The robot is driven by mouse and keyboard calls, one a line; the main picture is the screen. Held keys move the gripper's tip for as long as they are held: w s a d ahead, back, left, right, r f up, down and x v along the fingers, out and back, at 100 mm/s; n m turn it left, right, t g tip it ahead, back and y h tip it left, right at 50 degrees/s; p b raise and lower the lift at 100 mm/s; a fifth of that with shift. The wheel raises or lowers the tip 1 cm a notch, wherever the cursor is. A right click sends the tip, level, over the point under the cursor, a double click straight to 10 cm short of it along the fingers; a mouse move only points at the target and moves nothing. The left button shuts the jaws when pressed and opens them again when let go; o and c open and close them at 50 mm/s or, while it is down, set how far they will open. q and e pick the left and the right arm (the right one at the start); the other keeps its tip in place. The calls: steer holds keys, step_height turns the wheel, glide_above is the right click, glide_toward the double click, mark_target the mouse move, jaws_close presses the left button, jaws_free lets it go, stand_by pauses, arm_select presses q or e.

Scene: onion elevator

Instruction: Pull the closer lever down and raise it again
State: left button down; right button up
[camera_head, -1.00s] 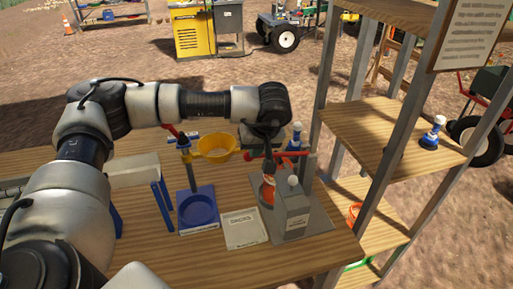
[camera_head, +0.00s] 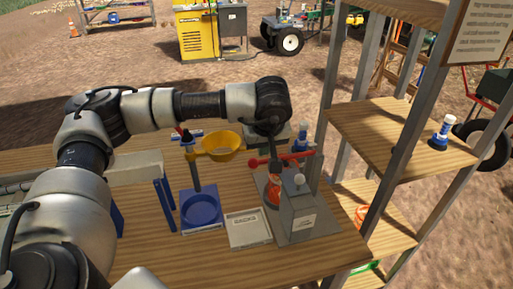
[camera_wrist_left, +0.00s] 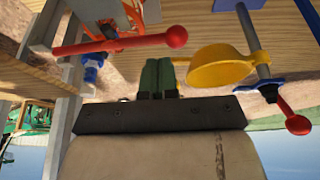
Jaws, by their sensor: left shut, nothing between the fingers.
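A red lever (camera_head: 285,159) with a ball on its left end sits on the grey metal device (camera_head: 302,212), nearly level with the ball end slightly lower. In the left wrist view, which looks upside down, the red lever (camera_wrist_left: 120,43) passes close to my shut, empty fingertips (camera_wrist_left: 158,62). My left gripper (camera_head: 271,140) points down at the lever in the head view; its tips are partly hidden there, and I cannot tell whether they touch the lever. An orange-red object (camera_head: 272,192) stands in the device under the lever. My right gripper is out of view.
A blue stand (camera_head: 201,224) with a yellow funnel (camera_head: 221,146) is left of the device. Shelving (camera_head: 410,135) with a blue-and-white bottle stands at the right. The table (camera_head: 215,262) is bare in front.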

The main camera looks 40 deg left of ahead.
arm_select(q)
steer(key=b+v, duration=0.1)
steer(key=v, duration=0.9)
steer(key=shift+r+b, duration=0.3)
steer(key=shift+r, duration=0.1)
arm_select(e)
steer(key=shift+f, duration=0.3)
arm_select(q)
steer(key=c, duration=1.8)
jaws_free()
steer(key=shift+w+d, duration=0.1)
steer(key=shift+d, duration=0.05)
